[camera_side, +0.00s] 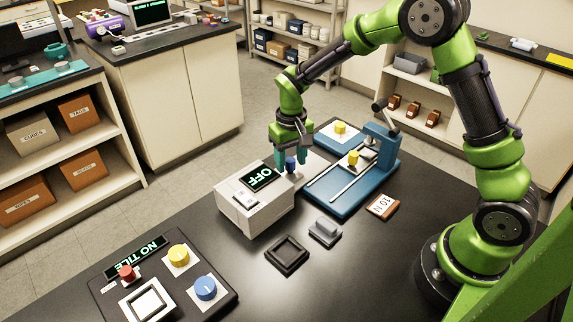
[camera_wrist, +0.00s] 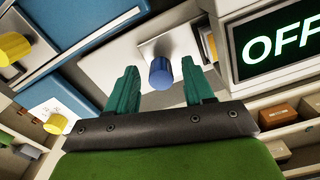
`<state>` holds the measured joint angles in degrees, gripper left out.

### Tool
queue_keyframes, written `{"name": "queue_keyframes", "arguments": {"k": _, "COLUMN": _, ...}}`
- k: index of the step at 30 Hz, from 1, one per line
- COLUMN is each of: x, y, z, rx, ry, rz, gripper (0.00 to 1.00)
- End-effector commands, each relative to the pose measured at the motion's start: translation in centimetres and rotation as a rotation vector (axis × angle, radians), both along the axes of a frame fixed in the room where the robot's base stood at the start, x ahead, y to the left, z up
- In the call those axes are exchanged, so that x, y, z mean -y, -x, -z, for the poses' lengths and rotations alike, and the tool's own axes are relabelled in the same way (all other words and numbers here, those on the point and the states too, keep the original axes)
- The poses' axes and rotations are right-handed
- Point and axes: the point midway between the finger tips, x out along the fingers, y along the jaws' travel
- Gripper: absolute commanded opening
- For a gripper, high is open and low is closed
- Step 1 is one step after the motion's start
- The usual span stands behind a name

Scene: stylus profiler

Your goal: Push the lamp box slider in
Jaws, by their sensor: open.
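The lamp box (camera_side: 247,214) is a pale grey box with a dark screen reading OFF in green letters (camera_side: 262,177). The screen also shows in the wrist view (camera_wrist: 282,42) at the right. A blue knob (camera_wrist: 161,73) stands on a light metal plate (camera_wrist: 178,45) on the side of the box, which looks like the slider, drawn out. My gripper (camera_side: 289,163) has teal fingers and is open over the knob. In the wrist view, the knob lies between the fingertips with a gap on each side. Contact is not visible.
A blue stage (camera_side: 336,196) with a yellow knob and upright post stands close to the right. A black tray (camera_side: 287,255), grey block (camera_side: 325,231) and brown-edged tile (camera_side: 382,206) lie in front. A control panel (camera_side: 212,267) with colored knobs is at front left.

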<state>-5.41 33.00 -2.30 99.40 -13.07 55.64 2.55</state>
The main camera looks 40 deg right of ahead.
Motion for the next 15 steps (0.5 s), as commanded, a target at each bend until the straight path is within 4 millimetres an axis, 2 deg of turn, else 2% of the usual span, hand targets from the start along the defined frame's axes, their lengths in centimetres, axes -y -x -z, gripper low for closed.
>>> {"name": "queue_keyframes", "arguments": {"k": 5, "x": 0.0, "y": -0.1, "z": -2.3, "rx": 0.006, "ry": 0.001, "rz": 0.000, "gripper": 0.52}}
{"name": "queue_keyframes", "arguments": {"k": 15, "x": 0.0, "y": -0.1, "z": -10.5, "rx": 0.008, "ry": 0.000, "rz": 0.000, "gripper": 0.52}}
